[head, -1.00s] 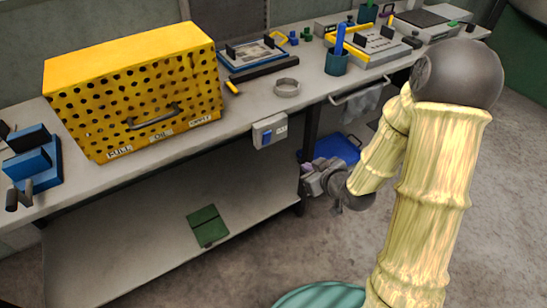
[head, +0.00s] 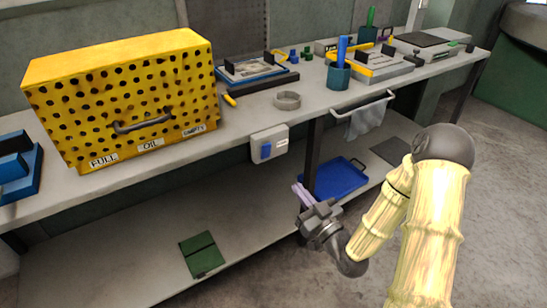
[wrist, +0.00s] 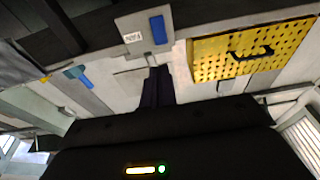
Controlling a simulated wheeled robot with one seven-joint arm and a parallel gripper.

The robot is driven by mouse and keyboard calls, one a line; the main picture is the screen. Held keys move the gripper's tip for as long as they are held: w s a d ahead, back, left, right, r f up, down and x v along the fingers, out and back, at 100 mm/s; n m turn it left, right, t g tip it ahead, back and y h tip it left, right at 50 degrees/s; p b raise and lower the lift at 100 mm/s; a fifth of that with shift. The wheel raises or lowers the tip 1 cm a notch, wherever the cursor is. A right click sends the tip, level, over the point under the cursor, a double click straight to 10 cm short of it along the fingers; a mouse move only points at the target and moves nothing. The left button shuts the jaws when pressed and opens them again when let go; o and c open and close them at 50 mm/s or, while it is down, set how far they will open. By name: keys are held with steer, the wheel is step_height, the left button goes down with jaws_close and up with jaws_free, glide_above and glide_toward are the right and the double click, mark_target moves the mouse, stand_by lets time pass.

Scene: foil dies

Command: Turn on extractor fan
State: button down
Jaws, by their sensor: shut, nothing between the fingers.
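A pale switch box (head: 269,143) with a blue rocker (head: 266,150) is fixed to the front edge of the workbench. In the wrist view the switch box (wrist: 131,41) is at upper centre, with its blue rocker (wrist: 158,30) and a small label too blurred to read. My gripper (head: 297,188) is below and a little right of the box in the head view, its fingers pointing up and left. In the wrist view my gripper (wrist: 159,70) is shut and empty, with its fingertips below the rocker and apparently apart from it. The fan itself cannot be identified.
A yellow perforated box (head: 130,95) stands on the workbench (head: 240,115), left of the switch. A metal ring (head: 287,100) and a teal cup (head: 338,75) sit above it. A rail with a cloth (head: 365,120) hangs at right. A blue tray (head: 340,178) lies on the lower shelf.

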steer(key=shift+w+f, duration=0.1)
steer(key=b, duration=0.7)
glide_toward(269, 148)
steer(key=x, duration=0.6)
steer(key=shift+w+a, duration=0.2)
steer(key=shift+a, duration=0.2)
steer(key=shift+d+r, duration=0.1)
steer(key=shift+r, duration=0.15)
